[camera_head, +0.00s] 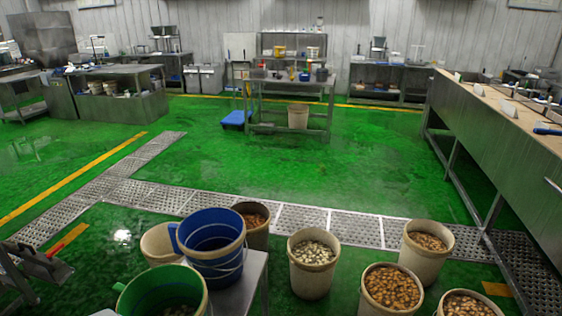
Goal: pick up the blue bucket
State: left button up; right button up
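The blue bucket (211,248) is in the lower left middle of the head view, upright, with its open top showing a dark blue inside. It seems to stand on a small grey metal table (241,295). A thin wire handle hangs across its side, and a blue part sticks out at its left rim. A green bucket (133,296) in front of it overlaps the view of the table.
Cream buckets with brown or pale contents stand to the right, including one with pale contents (313,262). A cream bucket (158,243) is behind left. A long metal counter (500,140) lines the right side. The green floor (350,180) beyond is open.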

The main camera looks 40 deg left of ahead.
aim_at(210, 240)
jog(key=i+u, duration=0.4)
jog(key=i+l+u, duration=0.1)
jog(key=i+u, duration=0.25)
jog(key=i+l+u, duration=0.15)
jog(key=u, duration=0.25)
jog(key=i+l+u, duration=0.4)
jog(key=k+j, duration=0.1)
